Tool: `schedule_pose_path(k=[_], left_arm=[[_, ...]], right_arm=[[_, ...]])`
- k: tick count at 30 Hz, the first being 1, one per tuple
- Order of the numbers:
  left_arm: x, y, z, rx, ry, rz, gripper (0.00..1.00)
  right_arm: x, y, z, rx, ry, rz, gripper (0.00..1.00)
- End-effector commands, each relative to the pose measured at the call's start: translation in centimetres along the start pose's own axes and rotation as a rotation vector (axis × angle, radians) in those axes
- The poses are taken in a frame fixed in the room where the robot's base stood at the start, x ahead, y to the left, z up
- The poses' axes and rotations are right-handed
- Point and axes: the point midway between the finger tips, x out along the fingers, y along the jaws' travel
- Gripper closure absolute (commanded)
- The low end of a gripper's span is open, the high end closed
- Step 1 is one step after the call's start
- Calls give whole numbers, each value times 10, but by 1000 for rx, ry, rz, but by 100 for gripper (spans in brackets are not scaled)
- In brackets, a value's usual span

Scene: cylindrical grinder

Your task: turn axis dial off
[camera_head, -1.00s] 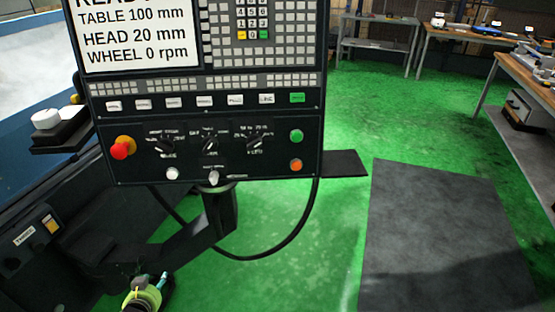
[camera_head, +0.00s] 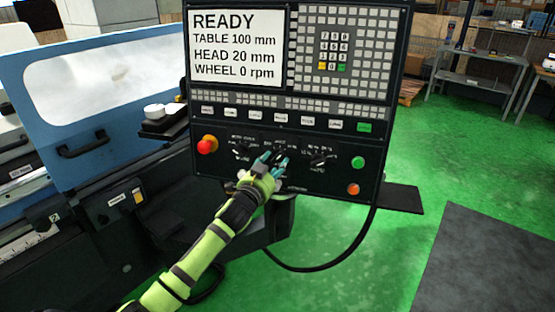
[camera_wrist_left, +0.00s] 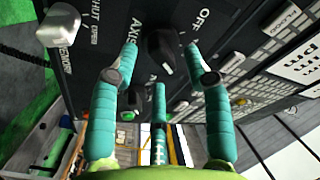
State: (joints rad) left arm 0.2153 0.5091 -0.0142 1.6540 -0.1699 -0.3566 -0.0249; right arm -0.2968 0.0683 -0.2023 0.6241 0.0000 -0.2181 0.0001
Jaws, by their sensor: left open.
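The axis dial (camera_wrist_left: 158,44) is a black knob on the dark control panel, between the printed words AXIS and OFF in the left wrist view. A small light mark shows on its lower end; I cannot tell its exact setting. My left gripper (camera_head: 270,158) reaches the panel's lower row and covers the middle dial in the head view. In the left wrist view its teal fingers (camera_wrist_left: 161,62) are spread, one on each side of the dial, with a third finger below. They look apart from the knob; contact cannot be told. My right gripper is not in view.
The red emergency knob (camera_head: 206,144) sits left on the panel, green (camera_head: 358,162) and orange (camera_head: 353,189) buttons right. Another black dial (camera_head: 319,158) is close beside my gripper. A pale knob (camera_wrist_left: 58,25) shows in the wrist view. The screen (camera_head: 238,48) reads READY.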

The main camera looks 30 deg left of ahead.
Motion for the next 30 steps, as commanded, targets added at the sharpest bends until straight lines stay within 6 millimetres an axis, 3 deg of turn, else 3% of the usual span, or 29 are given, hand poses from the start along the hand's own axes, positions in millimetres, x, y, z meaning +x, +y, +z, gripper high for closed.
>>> schedule_pose_path(k=[6, 15, 17, 19, 30], left_arm=[[16, 0, 0, 0, -1, 0, 51], [18, 1, 1, 0, -1, 1, 51], [18, 1, 1, 0, -1, 1, 71], [18, 1, 1, 0, -1, 1, 99], [17, 2, 1, -20, -1, -3, 100]], right_arm=[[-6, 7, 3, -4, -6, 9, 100], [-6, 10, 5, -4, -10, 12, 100], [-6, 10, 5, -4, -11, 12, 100], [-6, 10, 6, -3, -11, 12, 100], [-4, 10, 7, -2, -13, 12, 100]])
